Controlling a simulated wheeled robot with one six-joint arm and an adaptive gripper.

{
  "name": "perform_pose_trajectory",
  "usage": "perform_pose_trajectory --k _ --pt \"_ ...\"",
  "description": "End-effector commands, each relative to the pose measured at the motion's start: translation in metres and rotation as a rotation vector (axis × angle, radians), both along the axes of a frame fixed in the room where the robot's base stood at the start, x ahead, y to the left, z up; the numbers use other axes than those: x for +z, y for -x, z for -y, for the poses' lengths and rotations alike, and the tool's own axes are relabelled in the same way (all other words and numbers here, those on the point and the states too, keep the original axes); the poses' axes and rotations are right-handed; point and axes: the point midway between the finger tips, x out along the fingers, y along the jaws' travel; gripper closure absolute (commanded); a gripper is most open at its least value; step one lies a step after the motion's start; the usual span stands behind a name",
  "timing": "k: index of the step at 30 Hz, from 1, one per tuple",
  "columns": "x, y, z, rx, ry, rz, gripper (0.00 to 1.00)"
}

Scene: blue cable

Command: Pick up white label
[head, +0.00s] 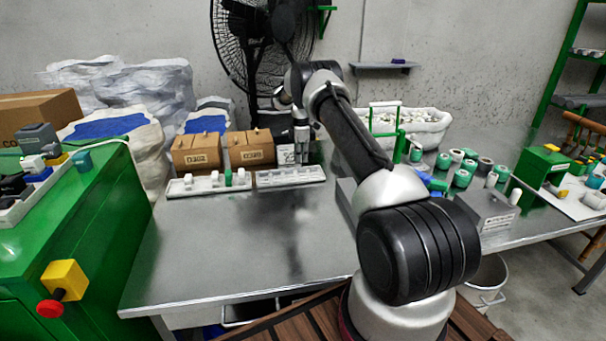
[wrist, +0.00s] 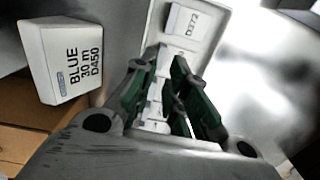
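My gripper (head: 301,150) is lowered near the back of the metal table, close to the right cardboard box. In the wrist view its green-padded fingers (wrist: 165,85) are apart. White pieces (wrist: 155,108) show in the gap between them; whether any finger touches one is unclear. A white label block (wrist: 70,60) printed "BLUE 30m D450" stands left of the fingers. It seems to be the white block (head: 286,154) beside the right box in the head view. A smaller white label (wrist: 185,20) marked "D372" lies beyond the fingertips in a pale tray (wrist: 219,22).
Two cardboard boxes (head: 196,151) stand behind two shallow white trays (head: 180,192) (head: 290,182). The left tray holds white pieces and a green one. Green-and-white rolls (head: 462,178) and a white sack (head: 425,125) are on the right. The table's front (head: 230,250) is clear.

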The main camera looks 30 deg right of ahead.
Motion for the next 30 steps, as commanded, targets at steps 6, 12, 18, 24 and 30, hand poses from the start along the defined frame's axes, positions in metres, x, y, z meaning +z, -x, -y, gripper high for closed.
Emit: perform_pose_trajectory --k 6,12,18,24,30 --pt "-0.025 -0.001 -0.003 -0.001 0.000 -0.001 0.85" --pt "-0.052 -0.002 -0.004 -0.001 0.000 0.002 0.85" --pt "-0.054 -0.002 -0.004 -0.001 0.000 0.002 0.85" --pt "-0.054 -0.002 -0.004 -0.001 0.000 0.002 1.00" --pt "-0.054 -0.002 -0.004 -0.001 0.000 0.002 1.00"
